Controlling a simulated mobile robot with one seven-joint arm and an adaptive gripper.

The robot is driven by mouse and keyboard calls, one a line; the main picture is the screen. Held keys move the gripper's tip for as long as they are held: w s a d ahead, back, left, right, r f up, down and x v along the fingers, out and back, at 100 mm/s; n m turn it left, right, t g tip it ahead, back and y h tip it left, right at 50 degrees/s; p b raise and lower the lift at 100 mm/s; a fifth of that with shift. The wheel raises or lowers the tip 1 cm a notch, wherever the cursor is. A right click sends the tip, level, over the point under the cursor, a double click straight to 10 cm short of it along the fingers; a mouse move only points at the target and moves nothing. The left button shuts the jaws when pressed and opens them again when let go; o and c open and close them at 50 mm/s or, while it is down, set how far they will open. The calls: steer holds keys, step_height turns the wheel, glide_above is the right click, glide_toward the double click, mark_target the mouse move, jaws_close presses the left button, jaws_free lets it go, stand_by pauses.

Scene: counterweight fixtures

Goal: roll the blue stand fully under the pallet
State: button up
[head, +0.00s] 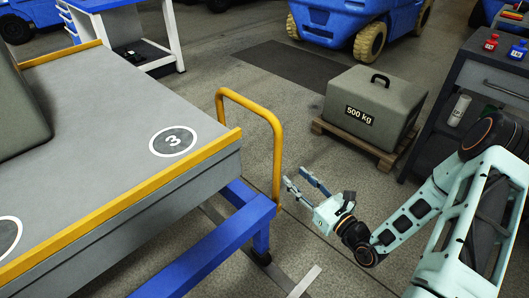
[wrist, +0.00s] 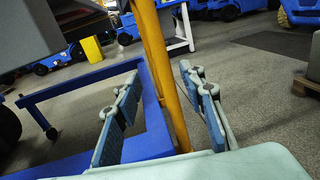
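The blue stand (head: 215,247) is a low frame on casters with an upright yellow handle (head: 277,165). It shows partly beneath the edge of a grey, yellow-edged platform (head: 105,130) marked 3, which may be the pallet; its far part is hidden in the head view. The wrist view also shows the blue frame (wrist: 75,88) and the handle (wrist: 163,70). My gripper (head: 297,178) is open and empty, its fingertips just right of the handle. In the wrist view, the handle appears between the two fingers, with visible gaps; contact is not seen.
A 500 kg block (head: 372,108) sits on a wooden pallet (head: 385,158) at the back right. A dark cabinet (head: 490,80) stands at the right. A blue vehicle (head: 355,20) is behind. Floor around my gripper is clear.

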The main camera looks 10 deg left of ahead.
mark_target(280, 162)
steer(key=b+x, duration=0.2)
steer(key=x, duration=0.7)
steer(key=shift+a+f+b, duration=0.1)
steer(key=shift+b, duration=0.2)
steer(key=shift+w+a, duration=0.4)
steer(key=shift+w, duration=0.15)
jaws_close()
